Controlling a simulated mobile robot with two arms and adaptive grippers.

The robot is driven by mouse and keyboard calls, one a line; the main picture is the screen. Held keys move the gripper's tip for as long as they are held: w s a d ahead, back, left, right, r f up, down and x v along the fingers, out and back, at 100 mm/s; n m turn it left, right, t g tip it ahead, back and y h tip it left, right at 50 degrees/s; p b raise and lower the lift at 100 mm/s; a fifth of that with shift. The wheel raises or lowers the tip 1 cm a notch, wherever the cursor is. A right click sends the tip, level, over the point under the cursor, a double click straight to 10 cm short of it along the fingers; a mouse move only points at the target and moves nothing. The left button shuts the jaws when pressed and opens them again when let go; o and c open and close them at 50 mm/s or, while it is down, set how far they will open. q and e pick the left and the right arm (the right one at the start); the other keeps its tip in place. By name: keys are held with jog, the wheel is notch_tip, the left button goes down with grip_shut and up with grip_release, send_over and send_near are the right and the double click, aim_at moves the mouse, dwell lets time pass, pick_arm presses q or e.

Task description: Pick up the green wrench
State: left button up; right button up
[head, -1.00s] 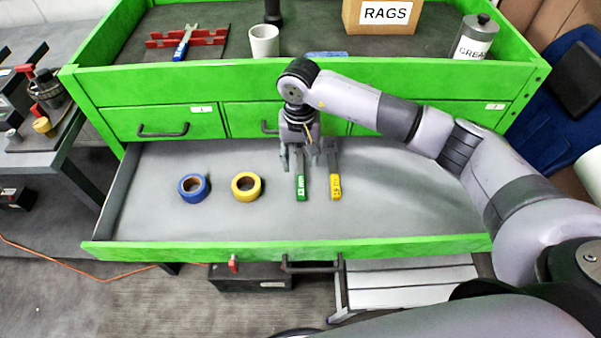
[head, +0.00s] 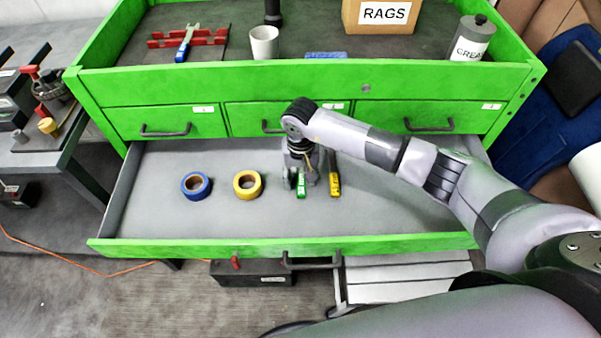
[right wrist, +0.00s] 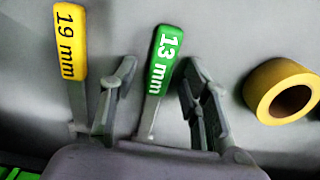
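The green wrench (head: 301,185) lies in the open drawer, its green handle marked "13 mm". In the right wrist view the green wrench (right wrist: 162,62) lies between the two fingers of my right gripper (right wrist: 160,85). The fingers are open, one on each side, with gaps between them and the handle. In the head view my right gripper (head: 303,180) is low in the drawer over the wrench and hides its far part. A yellow wrench (head: 335,184), marked "19 mm" in the right wrist view (right wrist: 70,45), lies just beside, outside the fingers. My left gripper is not in view.
Blue tape (head: 196,186) and yellow tape (head: 248,184) lie left of the wrenches in the drawer (head: 400,205). The drawer's green front edge (head: 200,248) is nearer me. The cabinet above holds a white cup (head: 264,42) and a rags box (head: 380,15).

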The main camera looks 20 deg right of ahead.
grip_shut()
dwell(0.3)
jog(key=shift+r, duration=0.15)
